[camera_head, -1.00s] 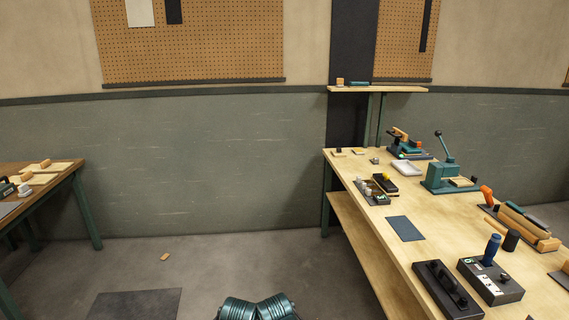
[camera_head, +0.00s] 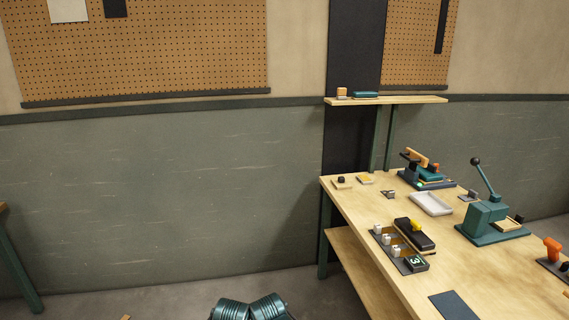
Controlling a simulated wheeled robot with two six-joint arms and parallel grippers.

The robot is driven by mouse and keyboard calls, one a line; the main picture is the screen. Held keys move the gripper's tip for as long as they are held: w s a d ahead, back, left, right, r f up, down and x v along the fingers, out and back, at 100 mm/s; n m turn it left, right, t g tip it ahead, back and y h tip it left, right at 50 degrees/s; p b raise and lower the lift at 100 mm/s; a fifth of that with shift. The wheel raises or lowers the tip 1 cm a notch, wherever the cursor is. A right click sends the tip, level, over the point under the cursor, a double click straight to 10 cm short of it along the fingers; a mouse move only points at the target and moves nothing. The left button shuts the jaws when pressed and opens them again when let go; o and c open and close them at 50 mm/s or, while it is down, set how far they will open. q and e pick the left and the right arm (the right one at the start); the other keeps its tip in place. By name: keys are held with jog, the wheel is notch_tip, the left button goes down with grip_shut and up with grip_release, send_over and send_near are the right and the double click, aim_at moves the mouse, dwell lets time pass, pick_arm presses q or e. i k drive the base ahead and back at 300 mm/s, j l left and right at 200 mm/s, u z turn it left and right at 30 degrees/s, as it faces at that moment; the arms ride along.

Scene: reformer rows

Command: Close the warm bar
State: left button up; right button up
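A small teal and dark hinged device (camera_head: 425,178) with a raised arm and a tan handle stands at the back of the wooden bench. It looks like the warm bar, with its arm tilted up off the base; a small green spot shows on the base. Neither of my grippers is in view. Only ribbed teal parts of my own body show at the bottom middle, apart from the bench.
The bench (camera_head: 390,225) runs along the right. On it are a teal lever press (camera_head: 490,222), a white tray (camera_head: 431,203), a black block (camera_head: 414,234), a small-parts rack (camera_head: 390,243) and a dark mat (camera_head: 453,306). A shelf (camera_head: 400,100) hangs above. Floor shows left of the bench.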

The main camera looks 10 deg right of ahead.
aim_at(410, 161)
jog(key=i+l+z, duration=0.1)
jog(key=i+z, duration=0.35)
jog(key=i+j+z, duration=0.15)
jog(key=i+z, duration=0.35)
jog(key=i+j+z, duration=0.25)
jog(key=i+z, duration=0.2)
